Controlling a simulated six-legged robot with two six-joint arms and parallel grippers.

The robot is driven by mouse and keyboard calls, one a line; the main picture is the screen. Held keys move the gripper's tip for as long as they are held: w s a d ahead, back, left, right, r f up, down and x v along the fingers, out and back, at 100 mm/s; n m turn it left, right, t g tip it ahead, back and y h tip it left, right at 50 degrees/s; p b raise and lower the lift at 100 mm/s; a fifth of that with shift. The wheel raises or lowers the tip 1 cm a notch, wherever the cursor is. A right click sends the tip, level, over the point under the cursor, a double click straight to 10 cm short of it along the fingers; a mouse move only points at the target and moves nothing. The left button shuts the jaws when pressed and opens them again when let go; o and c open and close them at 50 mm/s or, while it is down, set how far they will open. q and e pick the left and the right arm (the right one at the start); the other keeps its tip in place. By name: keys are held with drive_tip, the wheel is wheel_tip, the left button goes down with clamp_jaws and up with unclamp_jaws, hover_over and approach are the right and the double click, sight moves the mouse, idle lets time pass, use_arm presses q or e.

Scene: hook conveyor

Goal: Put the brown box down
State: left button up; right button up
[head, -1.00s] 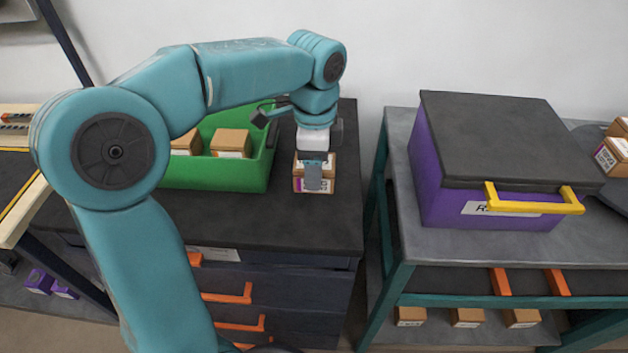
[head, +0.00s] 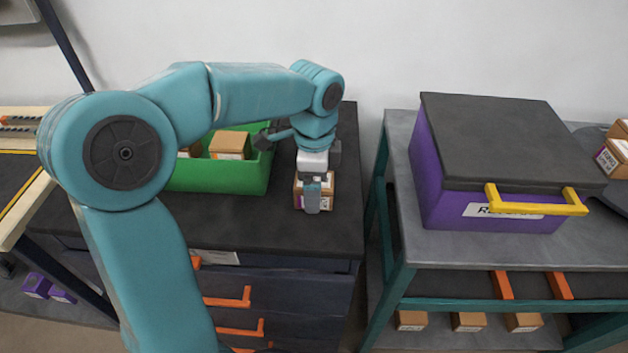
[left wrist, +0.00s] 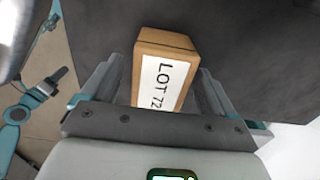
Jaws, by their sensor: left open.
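The brown box (head: 327,190) with a white label is at the dark counter top, just right of the green bin. In the left wrist view the box (left wrist: 170,75) shows "LOT 72" on its label, with dark counter surface around it. My left gripper (head: 313,205) points down at the box in the head view. In the left wrist view its fingers stand open on either side of the box, with a gap visible on the right. The contact under the box is hidden. My right gripper is not in view.
The green bin (head: 220,180) holds other brown boxes (head: 230,145). The dark counter (head: 300,235) is clear in front. A grey table (head: 480,245) on the right carries a purple box with a dark lid (head: 500,140) and yellow handle. A gap separates counter and table.

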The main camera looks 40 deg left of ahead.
use_arm(q)
drive_tip(key=shift+w+r, duration=0.1)
drive_tip(key=shift+r, duration=0.45)
wheel_tip(320, 180, up, 11)
drive_tip(key=p, duration=0.2)
drive_tip(key=shift+r, duration=0.1)
